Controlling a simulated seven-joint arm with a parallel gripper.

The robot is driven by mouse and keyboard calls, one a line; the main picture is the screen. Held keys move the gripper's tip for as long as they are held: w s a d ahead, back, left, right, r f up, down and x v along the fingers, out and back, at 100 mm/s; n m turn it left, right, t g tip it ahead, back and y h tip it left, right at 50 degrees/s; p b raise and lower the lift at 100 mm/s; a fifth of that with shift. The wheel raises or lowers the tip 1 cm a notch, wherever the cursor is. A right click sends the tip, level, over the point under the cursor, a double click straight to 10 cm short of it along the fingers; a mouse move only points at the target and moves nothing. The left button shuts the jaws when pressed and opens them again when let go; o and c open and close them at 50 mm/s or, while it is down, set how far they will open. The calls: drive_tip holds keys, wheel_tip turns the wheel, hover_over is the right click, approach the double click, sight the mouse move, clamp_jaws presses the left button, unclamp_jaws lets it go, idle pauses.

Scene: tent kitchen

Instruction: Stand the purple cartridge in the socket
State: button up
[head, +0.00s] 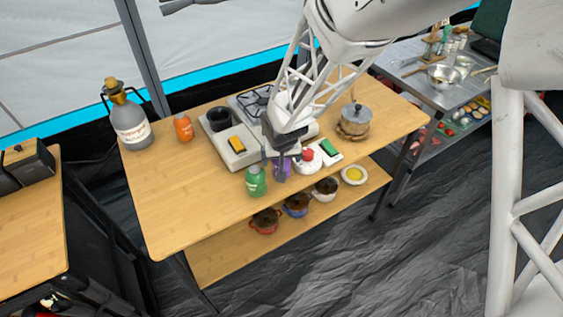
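The purple cartridge (287,168) is near the front edge of the wooden table, largely hidden behind my gripper. My gripper (280,170) points down right at it, with dark fingers overlapping the purple. I cannot tell whether the fingers are closed on it, or whether it touches the table. A black round cup-like opening (219,118) sits at the back of a pale unit left of my arm; it looks like the socket, but I cannot be sure. No cartridge shows standing in it.
A green canister (256,182) stands just left of my gripper, and an orange canister (184,128) stands farther left. A yellow block (237,144) lies on the pale unit. A pot (354,119) stands to the right. The table's left front is clear.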

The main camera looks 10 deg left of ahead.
drive_tip(key=c, duration=1.2)
drive_tip(key=shift+r, duration=0.1)
drive_tip(key=shift+r, duration=0.8)
wheel_tip(320, 180, up, 2)
drive_tip(key=shift+r, duration=0.1)
drive_tip(key=s+d, duration=0.2)
drive_tip(key=s, duration=0.2)
drive_tip(key=s+d, duration=0.3)
drive_tip(key=s, duration=0.2)
drive_tip(key=s+d+r, duration=0.1)
drive_tip(key=s+d, duration=0.2)
drive_tip(key=s, duration=0.1)
drive_tip(key=shift+s+d, duration=0.1)
drive_tip(key=shift+s, duration=0.3)
